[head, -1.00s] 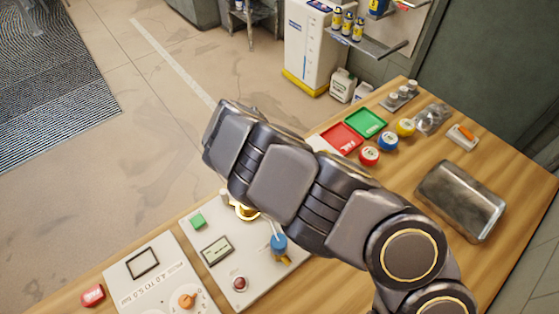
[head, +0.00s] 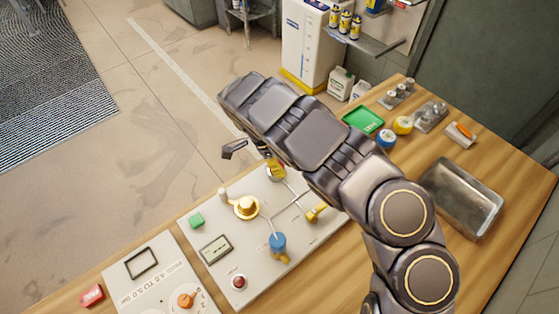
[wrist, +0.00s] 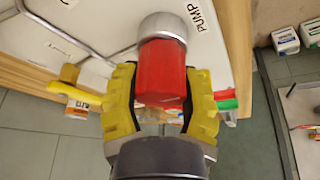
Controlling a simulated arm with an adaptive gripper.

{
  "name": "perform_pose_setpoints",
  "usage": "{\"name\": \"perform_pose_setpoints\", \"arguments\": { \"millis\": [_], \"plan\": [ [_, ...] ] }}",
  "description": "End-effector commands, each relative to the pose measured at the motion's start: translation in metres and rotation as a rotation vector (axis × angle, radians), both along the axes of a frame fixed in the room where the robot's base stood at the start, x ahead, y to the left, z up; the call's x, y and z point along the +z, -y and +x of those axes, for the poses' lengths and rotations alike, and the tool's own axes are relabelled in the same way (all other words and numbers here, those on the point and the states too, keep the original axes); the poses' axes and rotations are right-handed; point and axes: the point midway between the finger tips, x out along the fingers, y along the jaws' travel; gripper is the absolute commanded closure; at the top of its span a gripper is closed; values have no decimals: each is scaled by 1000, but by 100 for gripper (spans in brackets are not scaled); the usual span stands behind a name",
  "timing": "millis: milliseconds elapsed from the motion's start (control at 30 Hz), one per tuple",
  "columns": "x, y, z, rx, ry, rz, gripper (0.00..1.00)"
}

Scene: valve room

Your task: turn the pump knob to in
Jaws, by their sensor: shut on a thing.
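The pump knob (wrist: 162,78) is red with a silver collar, beside the printed word PUMP on the pale panel in the wrist view. My gripper (wrist: 160,85) has its two yellow fingers shut on it, one on each side. In the head view my gripper (head: 275,166) is at the far edge of the valve panel (head: 230,277), partly hidden by my arm. The red of the knob cannot be made out there. Which marking the knob points to cannot be read.
On the panel are a blue valve (head: 278,244), a yellow valve (head: 316,213), a brass knob (head: 246,206), a green button (head: 197,220) and a red button (head: 239,283). A second panel (head: 152,285) lies at left. A metal tray (head: 463,194) is at right.

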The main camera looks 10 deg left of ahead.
Motion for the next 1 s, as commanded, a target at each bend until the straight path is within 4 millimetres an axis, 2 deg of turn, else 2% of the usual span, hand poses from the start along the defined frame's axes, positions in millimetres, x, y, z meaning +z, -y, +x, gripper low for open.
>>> {"name": "perform_pose_setpoints", "arguments": {
  "millis": [200, 500, 1000],
  "plan": [
    [-1, 0, -3, -193, -5, 0, 90],
    [-1, -1, -4, -390, -3, -1, 90],
    [0, -2, -4, -496, 1, 5, 89]
  ]
}}
